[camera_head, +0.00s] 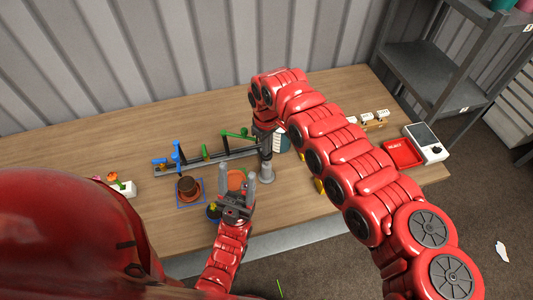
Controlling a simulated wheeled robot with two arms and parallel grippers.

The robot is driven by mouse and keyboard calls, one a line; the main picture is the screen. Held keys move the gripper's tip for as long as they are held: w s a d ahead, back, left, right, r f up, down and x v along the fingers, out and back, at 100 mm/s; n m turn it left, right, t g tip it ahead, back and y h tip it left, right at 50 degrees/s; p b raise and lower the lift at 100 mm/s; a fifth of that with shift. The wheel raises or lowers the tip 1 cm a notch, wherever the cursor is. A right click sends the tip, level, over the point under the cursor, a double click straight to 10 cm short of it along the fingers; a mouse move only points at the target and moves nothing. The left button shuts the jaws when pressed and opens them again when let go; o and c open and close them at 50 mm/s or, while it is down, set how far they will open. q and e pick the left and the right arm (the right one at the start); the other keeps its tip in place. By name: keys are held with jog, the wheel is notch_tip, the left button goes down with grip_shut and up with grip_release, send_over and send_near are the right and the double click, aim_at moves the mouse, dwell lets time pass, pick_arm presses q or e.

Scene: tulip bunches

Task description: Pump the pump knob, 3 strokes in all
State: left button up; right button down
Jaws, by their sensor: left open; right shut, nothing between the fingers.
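A grey metal cylinder with a wider base (266,174) stands on the table right of centre; it looks like the pump. My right gripper (265,152) points down right over its top, shut and empty. The knob is hidden by the gripper, and I cannot tell whether they touch. My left gripper (237,187) is lower in the picture, to the left of the cylinder. Its two fingers stand apart and point up the picture, with nothing held between them. Part of an orange round dish (237,177) shows behind those fingers.
A brown pot (188,188) stands inside a blue square outline. Behind it runs a rail with blue and green stops (217,153). A white block with flowers (122,188) is at left. A red tray (402,154) and a white scale (426,143) are at right. My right arm hides the table's middle right.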

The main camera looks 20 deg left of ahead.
jog(key=shift+f+b, duration=1)
jog(key=shift+f, duration=0.45)
jog(key=shift+r, duration=0.25)
jog(key=shift+r+p, duration=0.65)
jog(key=shift+r, duration=0.3)
jog(key=shift+r+p, duration=0.55)
jog(key=shift+r, duration=1.55)
